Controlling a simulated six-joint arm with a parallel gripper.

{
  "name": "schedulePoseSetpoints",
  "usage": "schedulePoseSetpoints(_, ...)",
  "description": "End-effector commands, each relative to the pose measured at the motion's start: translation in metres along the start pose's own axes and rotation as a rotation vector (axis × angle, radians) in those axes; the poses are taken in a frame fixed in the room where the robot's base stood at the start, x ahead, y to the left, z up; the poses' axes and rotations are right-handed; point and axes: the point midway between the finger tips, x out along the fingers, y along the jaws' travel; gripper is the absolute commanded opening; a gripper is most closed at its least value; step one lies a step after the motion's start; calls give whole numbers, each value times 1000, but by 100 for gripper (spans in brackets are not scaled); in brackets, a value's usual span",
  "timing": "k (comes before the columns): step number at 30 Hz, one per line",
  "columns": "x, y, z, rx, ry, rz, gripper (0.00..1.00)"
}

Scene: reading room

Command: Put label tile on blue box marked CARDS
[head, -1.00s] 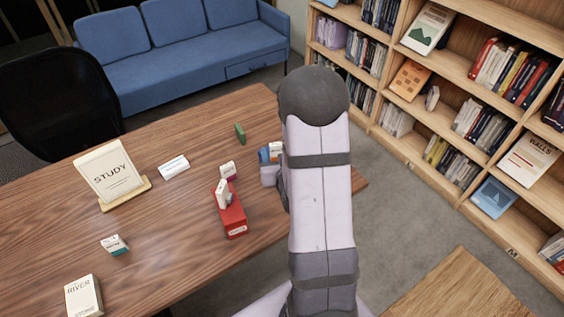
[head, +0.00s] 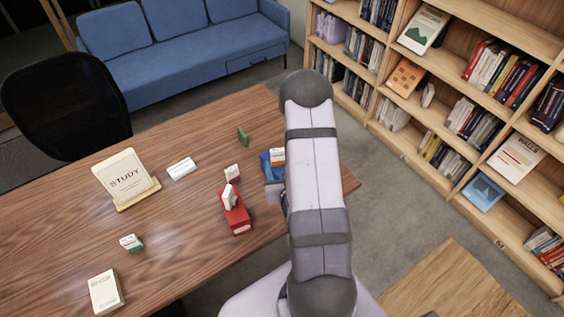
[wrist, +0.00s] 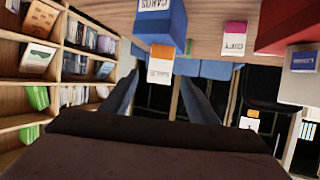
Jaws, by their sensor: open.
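The blue box marked CARDS (wrist: 165,28) stands on the table and shows upside down at the top of the wrist view. A white label tile with an orange band (wrist: 159,72) stands on its top, apparently upright. In the head view, the blue box (head: 266,166) is at the table's right edge, partly behind my arm, with the tile (head: 278,156) on it. My gripper (wrist: 159,84) is open, its fingers apart either side of the tile in the picture, apparently backed off from it. I see no contact. In the head view it is mostly hidden by my arm.
A red box (head: 236,214) with a tile on it stands nearby. A pink-banded tile (head: 232,173) and a green block (head: 242,137) are close. A STUDY sign (head: 126,180), a book (head: 105,292) and other small tiles lie to the left. Bookshelves are at right.

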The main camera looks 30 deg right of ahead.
Motion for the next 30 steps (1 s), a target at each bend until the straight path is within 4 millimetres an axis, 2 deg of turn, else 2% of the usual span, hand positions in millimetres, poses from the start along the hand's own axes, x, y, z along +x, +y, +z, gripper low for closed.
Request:
schedulePoseSetpoints(11,-2,-4,0,-5,-17,-8,54)
schedulePoseSetpoints(20,0,-37,2,-59,-222,-78,54)
schedulePoseSetpoints(26,-23,-68,4,-120,-449,-133,54)
schedulePoseSetpoints(30,-55,-87,5,-166,-612,-164,54)
